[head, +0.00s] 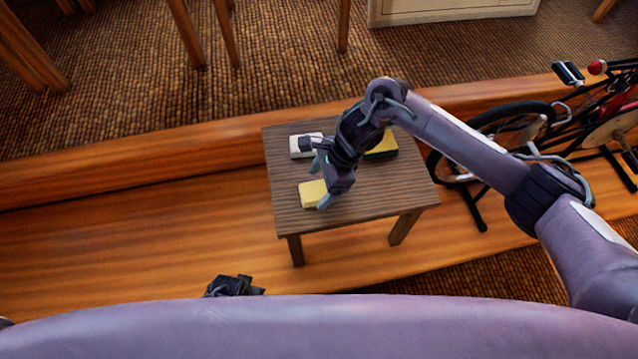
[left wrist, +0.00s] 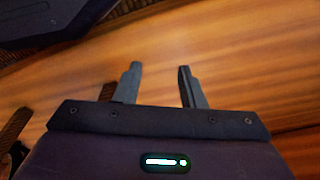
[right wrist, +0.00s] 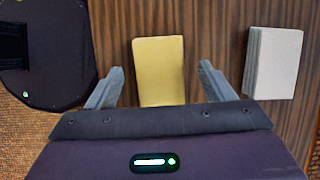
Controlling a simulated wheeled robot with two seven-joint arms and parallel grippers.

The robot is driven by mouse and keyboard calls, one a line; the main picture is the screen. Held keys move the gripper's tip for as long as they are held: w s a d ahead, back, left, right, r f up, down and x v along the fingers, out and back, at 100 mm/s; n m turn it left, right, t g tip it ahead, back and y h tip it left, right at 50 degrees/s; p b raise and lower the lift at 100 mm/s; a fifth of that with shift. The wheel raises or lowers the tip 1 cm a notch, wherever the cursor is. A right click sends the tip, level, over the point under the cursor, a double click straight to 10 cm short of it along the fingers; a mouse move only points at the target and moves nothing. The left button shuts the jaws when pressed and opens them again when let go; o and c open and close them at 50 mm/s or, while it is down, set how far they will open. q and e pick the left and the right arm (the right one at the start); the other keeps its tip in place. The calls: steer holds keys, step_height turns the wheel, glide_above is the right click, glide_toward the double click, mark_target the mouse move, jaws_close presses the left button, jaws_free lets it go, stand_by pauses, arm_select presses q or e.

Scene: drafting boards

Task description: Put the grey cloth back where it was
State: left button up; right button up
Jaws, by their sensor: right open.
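The grey cloth looks like a pale, folded, layered pad. It lies on the small wooden table, at its far left in the head view (head: 297,152) and on the right in the right wrist view (right wrist: 272,64). My right gripper (head: 320,184) is open and empty over the table's left part. In the right wrist view a yellow pad (right wrist: 160,65) shows between its fingers (right wrist: 161,75), and the grey cloth is outside the right finger. My left gripper (head: 235,287) is low, left of the table. Its fingers (left wrist: 160,84) are apart with nothing between them.
The wooden table (head: 390,190) also bears the yellow pad (head: 312,192) and a yellow and dark sponge-like block (head: 382,148), partly hidden by my right arm. A bicycle (head: 520,130) stands right of the table. The wooden floor (head: 130,230) at left is clear.

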arm_select(q)
steer(key=shift+s+a+f+p, duration=0.25)
steer(key=shift+s+f, duration=0.1)
steer(key=shift+f, duration=0.2)
steer(key=shift+s+a+f+p, duration=0.2)
steer(key=shift+s+f, duration=0.1)
steer(key=shift+f, duration=0.25)
arm_select(e)
steer(key=v, duration=1)
steer(key=shift+r, duration=0.35)
steer(key=shift+d, duration=0.1)
